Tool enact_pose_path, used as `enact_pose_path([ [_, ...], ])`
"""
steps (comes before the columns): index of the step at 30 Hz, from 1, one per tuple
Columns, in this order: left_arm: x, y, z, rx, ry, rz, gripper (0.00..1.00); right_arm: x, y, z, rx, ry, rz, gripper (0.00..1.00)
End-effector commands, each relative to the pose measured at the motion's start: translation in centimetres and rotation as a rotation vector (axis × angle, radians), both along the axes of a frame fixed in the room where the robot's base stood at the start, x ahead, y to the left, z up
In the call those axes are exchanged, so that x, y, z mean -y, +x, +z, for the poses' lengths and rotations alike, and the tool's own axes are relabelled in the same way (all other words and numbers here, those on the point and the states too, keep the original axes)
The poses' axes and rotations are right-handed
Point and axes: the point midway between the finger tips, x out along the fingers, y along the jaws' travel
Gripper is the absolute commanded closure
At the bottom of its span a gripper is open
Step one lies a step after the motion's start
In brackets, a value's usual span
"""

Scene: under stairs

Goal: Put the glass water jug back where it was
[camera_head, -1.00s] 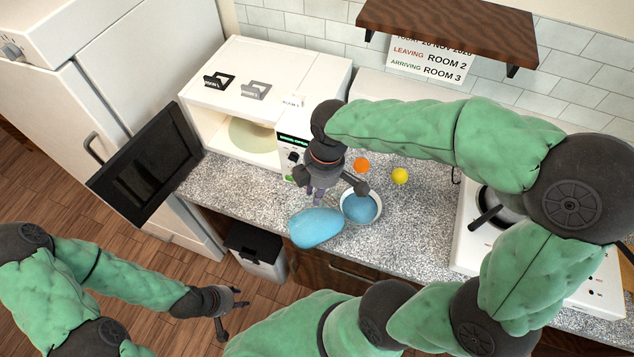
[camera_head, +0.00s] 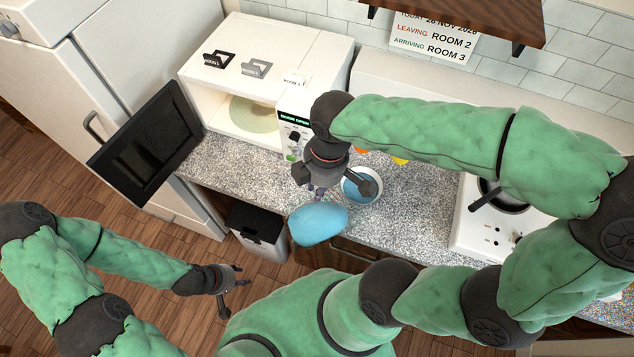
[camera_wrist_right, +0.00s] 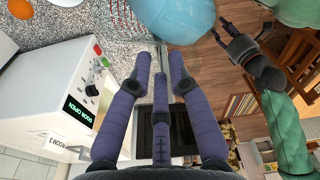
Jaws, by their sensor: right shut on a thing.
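A light blue, rounded, smooth thing (camera_head: 318,224), which I take to be the glass water jug, hangs at the counter's front edge. It also fills the top of the right wrist view (camera_wrist_right: 172,18). My right gripper (camera_head: 318,192) is right above it, fingers pointing down. In the right wrist view the purple fingers (camera_wrist_right: 161,62) are shut around a thin, pale part beside the blue body, perhaps its handle. My left gripper (camera_head: 236,291) is open and empty, low over the floor.
A bowl with blue inside (camera_head: 373,190) stands on the speckled counter (camera_head: 408,225), beside the jug. The microwave (camera_head: 262,62) has its dark door (camera_head: 145,143) swung open at left. A black-lidded bin (camera_head: 258,228) stands below. A stove (camera_head: 480,232) is at right.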

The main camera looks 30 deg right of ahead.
Motion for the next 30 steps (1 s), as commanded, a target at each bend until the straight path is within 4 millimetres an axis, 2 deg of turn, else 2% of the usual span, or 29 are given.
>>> enact_pose_path([
  [5, 0.0, 0.0, -0.8, 0.0, 0.0, 0.0, 0.6, 2.9, 1.2, -1.0, -0.02, -0.081, -0.078, 1.0],
  [8, 0.0, 0.0, -1.3, 0.0, 0.0, 0.0, 0.6, 5.8, 2.2, -2.0, -0.048, -0.158, -0.148, 1.0],
  [16, 0.0, 0.0, -2.9, 0.0, 0.0, 0.0, 0.6, 15.0, 4.0, -5.0, -0.172, -0.401, -0.37, 1.0],
  [24, 0.0, 0.0, -4.3, 0.0, 0.0, 0.0, 0.6, 24.4, 3.7, -7.8, -0.348, -0.615, -0.569, 1.0],
  [30, 0.0, 0.0, -5.1, 0.0, 0.0, 0.0, 0.6, 29.7, 2.8, -9.3, -0.46, -0.717, -0.667, 1.0],
])
